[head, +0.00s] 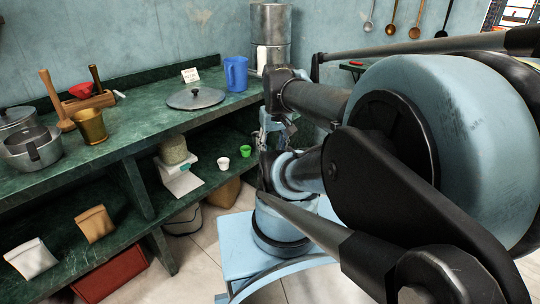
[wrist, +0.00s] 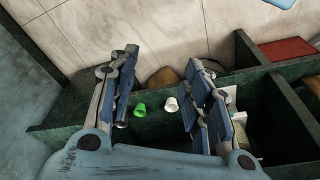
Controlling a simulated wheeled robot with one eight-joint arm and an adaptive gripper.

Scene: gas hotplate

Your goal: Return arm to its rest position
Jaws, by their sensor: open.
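My gripper (wrist: 163,60) shows in the wrist view with its two blue-padded fingers spread wide apart and nothing between the tips. Beyond it, a green cup (wrist: 139,110) and a white cup (wrist: 171,104) show in the gap between the fingers, apart from them. In the head view my bent arm fills the right half and hides most of the gripper. There the white cup (head: 223,164) and the green cup (head: 245,151) stand on the lower shelf, left of my arm.
The green counter (head: 150,130) holds a blue jug (head: 236,73), a pot lid (head: 195,98), a brass cup (head: 90,126) and pots (head: 33,147). A scale (head: 180,178) and paper bags (head: 95,223) are on the lower shelf (head: 200,201). Tiled floor (head: 180,285) shows in front.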

